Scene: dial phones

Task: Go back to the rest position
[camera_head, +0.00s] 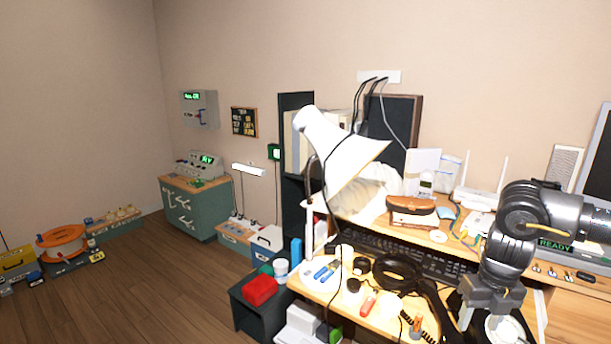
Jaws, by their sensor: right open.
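My right arm comes in from the right edge over the desk (345,300). My right gripper (484,312) points down near the desk's front right part, with its jaws apart and nothing visible between them. Just below and beside it is a dark object with a round white dial (502,328), which looks like a dial phone and is partly hidden by the gripper. I cannot tell whether the gripper touches it. My left gripper is not in view.
A white desk lamp (338,150) stands over the desk. A black keyboard (400,252), a coiled black cable (398,270) and small tools crowd the surface. A white router (478,196) and a monitor (600,155) are behind. Wooden floor (150,290) is free at left.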

